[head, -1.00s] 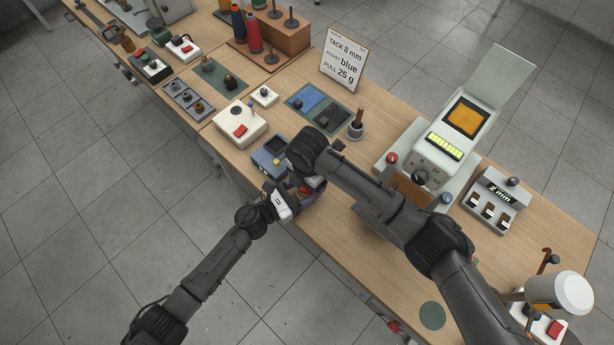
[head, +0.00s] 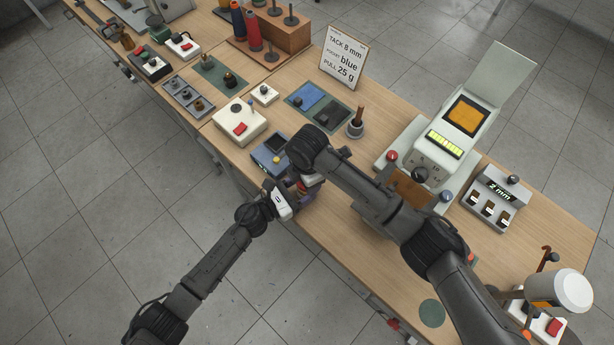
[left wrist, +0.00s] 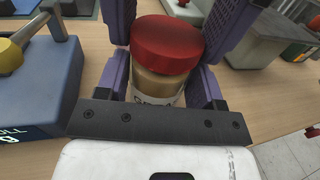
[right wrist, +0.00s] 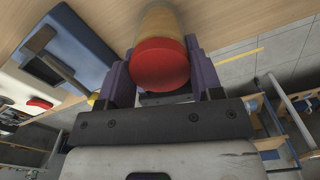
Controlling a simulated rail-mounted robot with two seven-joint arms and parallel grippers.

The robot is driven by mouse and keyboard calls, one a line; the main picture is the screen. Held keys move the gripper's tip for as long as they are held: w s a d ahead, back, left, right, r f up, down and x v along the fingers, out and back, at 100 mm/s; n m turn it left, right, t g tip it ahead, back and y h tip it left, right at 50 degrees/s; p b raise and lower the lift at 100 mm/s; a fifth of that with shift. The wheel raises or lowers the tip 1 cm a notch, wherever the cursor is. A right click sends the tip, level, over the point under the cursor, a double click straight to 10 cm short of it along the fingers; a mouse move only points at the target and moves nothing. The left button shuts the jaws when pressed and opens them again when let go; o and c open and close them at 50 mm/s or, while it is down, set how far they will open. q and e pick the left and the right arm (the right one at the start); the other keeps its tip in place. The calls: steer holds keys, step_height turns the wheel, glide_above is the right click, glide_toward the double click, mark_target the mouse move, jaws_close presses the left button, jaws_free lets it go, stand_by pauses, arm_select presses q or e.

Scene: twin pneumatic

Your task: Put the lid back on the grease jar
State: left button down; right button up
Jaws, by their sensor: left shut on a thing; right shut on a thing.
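The grease jar (left wrist: 158,86) is a small tan-bodied jar with a pale label, upright between the purple fingers of my left gripper (left wrist: 160,95) in the left wrist view. The red lid (left wrist: 167,40) sits at the jar's mouth with no clear gap; I cannot tell whether it is threaded on. In the right wrist view the lid (right wrist: 160,64) is between the fingers of my right gripper (right wrist: 160,75), with the jar's tan body (right wrist: 160,20) beyond it. In the head view both grippers meet at the bench's front edge, largely hiding jar and lid.
A blue box with a yellow knob (head: 276,159) stands close beside the grippers. A cup with a brown-handled tool (head: 356,128) and a grey machine with an orange screen (head: 465,118) stand farther back. Bare bench (head: 345,250) lies to the right.

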steer(key=m, duration=0.4)
steer(key=shift+m, duration=0.3)
steer(key=m, duration=0.4)
steer(key=shift+m, duration=0.3)
steer(key=m, duration=0.4)
steer(key=shift+m, duration=0.3)
steer(key=m, duration=0.3)
steer(key=shift+m, duration=0.3)
steer(key=o, duration=1)
steer(key=shift+r, duration=2.25)
steer(key=shift+o, duration=1.4)
